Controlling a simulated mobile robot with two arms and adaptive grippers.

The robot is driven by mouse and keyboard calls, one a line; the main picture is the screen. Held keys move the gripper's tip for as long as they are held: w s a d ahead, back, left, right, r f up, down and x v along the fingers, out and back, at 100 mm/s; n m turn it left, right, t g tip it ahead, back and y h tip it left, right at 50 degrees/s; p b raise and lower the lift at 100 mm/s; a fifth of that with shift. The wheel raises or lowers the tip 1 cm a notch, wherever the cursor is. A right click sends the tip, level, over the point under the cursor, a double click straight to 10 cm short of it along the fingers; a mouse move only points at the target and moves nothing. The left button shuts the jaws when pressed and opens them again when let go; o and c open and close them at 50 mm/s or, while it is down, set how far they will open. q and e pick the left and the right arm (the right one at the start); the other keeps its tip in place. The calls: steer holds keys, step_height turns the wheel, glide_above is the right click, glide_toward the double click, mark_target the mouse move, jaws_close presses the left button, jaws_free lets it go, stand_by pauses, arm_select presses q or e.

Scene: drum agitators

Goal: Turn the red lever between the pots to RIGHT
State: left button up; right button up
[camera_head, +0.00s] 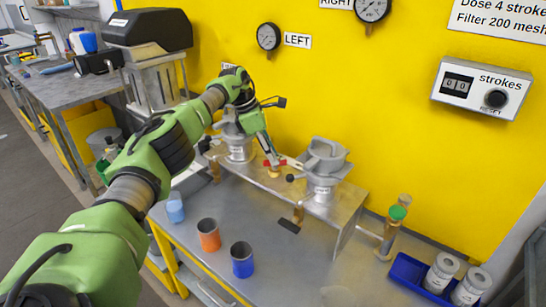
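The red lever (281,162) sits on the grey metal stand (262,178) between two grey pots. The left pot (238,148) is partly hidden behind my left arm; the right pot (323,165) shows more fully. My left arm comes in from the left, and my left gripper (271,156) points down right at the lever, with its fingertips over or against it. At this size I cannot tell whether the fingers are closed on the lever or only touching it. My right gripper is not in view.
An orange cup (208,236), a blue cup (242,260) and a light blue one (175,209) stand on the bench in front. A blue tray (408,271) with white-labelled jars is at the lower right. The yellow wall behind carries gauges and a stroke counter (481,91).

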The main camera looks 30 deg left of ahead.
arm_select(q)
steer(key=v, duration=1)
steer(key=shift+a+r, duration=0.15)
steer(key=shift+r, duration=0.15)
steer(key=shift+s, duration=0.1)
